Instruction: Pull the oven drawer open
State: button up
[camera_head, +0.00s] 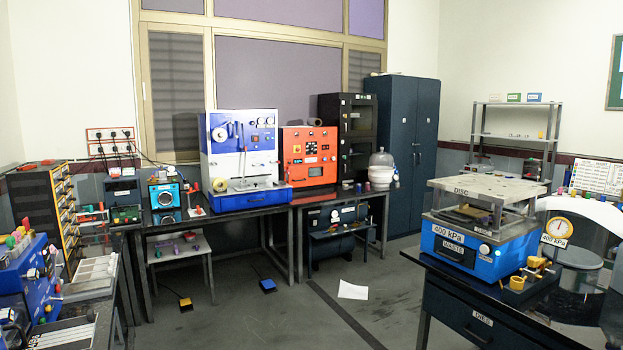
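An orange-red box-shaped unit (308,156) stands on the dark bench at the back, and it looks most like the oven. It has a control panel on its upper front and panels below. Its front looks closed, and I cannot make out which part is the drawer at this distance. A taller white and blue machine (239,150) stands directly to its left, with a blue base (248,198) that reaches forward. My gripper is not in view.
A blue unit marked "400 kPa" and "WASTE" (464,246) stands on the right table, above a closed dark drawer marked "DIES" (478,322). Paper (353,290) and pedals (268,286) lie on the floor. The middle floor is mostly clear.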

aim_at(315, 174)
jog(key=u, duration=0.15)
jog(key=i, duration=2.8)
jog(key=u, duration=0.1)
jog(key=i, duration=4)
jog(key=z, duration=0.15)
